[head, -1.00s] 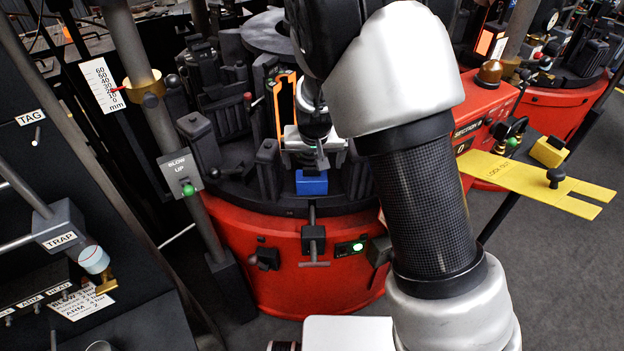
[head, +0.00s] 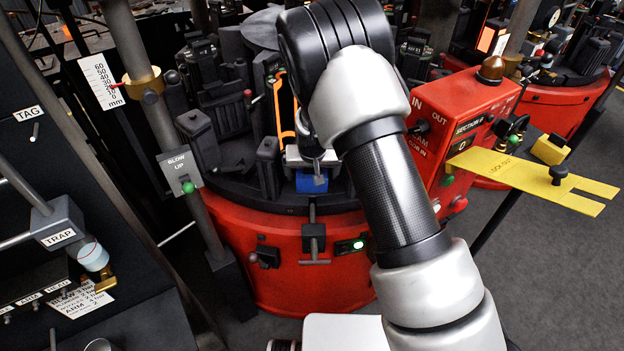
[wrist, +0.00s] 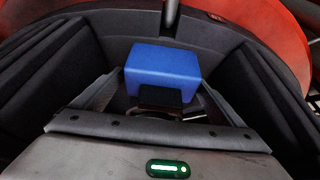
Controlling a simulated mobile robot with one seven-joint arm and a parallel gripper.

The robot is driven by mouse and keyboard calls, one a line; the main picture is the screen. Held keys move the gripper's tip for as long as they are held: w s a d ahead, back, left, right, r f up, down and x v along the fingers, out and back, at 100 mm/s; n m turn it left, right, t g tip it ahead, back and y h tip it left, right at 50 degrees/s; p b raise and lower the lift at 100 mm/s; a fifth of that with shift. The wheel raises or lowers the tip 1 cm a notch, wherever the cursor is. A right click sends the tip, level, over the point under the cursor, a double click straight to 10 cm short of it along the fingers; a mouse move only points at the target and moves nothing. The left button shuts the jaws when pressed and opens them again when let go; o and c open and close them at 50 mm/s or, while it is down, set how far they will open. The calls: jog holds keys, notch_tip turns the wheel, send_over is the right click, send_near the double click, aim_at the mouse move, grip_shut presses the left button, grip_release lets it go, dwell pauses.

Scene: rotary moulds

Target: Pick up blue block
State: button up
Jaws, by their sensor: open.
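The blue block (head: 311,182) sits on the black top of the red rotary machine, near its front rim. In the wrist view the blue block (wrist: 163,71) stands just ahead of the jaws, with a notch in its near lower side. My gripper (wrist: 155,92) is open, with one finger reaching along each side of the block; I cannot tell whether they touch it. In the head view my gripper (head: 315,166) is directly above and behind the block and partly covers it.
Dark mould blocks (head: 268,168) stand left of the gripper, and black walls flank it in the wrist view. A red control box (head: 462,125) and a yellow lock-out plate (head: 520,180) are at right.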

jog(key=c, duration=1.8)
jog(key=shift+r, duration=0.1)
jog(key=shift+r, duration=0.1)
